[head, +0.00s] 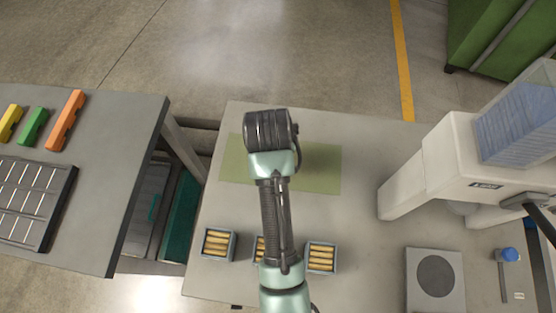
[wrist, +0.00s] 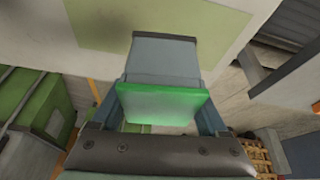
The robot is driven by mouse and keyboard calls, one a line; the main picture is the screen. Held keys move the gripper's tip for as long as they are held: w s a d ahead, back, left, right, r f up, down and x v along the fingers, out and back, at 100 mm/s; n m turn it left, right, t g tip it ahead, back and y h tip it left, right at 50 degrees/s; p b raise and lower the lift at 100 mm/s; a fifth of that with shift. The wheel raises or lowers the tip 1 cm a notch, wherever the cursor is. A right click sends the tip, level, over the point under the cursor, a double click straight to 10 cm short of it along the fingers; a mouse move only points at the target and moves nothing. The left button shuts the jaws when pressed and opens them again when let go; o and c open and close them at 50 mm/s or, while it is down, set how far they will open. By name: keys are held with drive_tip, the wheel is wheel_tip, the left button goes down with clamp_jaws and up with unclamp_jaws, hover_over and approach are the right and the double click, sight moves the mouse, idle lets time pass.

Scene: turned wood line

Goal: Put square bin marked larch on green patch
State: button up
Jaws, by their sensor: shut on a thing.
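My gripper (wrist: 162,103) is shut on a blue-grey bin (wrist: 162,58) with a bright green face turned to the wrist camera. I cannot read any marking on it. In the head view my arm hides the gripper and this bin. The pale green patch (head: 318,170) lies flat on the grey table, partly covered by my arm. It also shows in the wrist view (wrist: 100,22), beyond the held bin. I cannot tell how high the bin is above the table.
Small bins of wooden pieces stand at the table's near side: one at left (head: 218,244), one at right (head: 321,257), one between partly behind my arm. A white machine (head: 440,165) stands at right. A second table (head: 110,180) with colored blocks is at left.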

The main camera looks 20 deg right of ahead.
drive_tip(key=shift+m, duration=0.7)
drive_tip(key=x, duration=0.3)
drive_tip(key=s+d+x, duration=0.1)
drive_tip(key=x, duration=0.5)
drive_tip(key=shift+s+d+f, duration=0.1)
drive_tip(key=shift+d+f, duration=0.15)
drive_tip(key=shift+f, duration=0.3)
drive_tip(key=shift+f, duration=0.1)
drive_tip(key=o, duration=1.4)
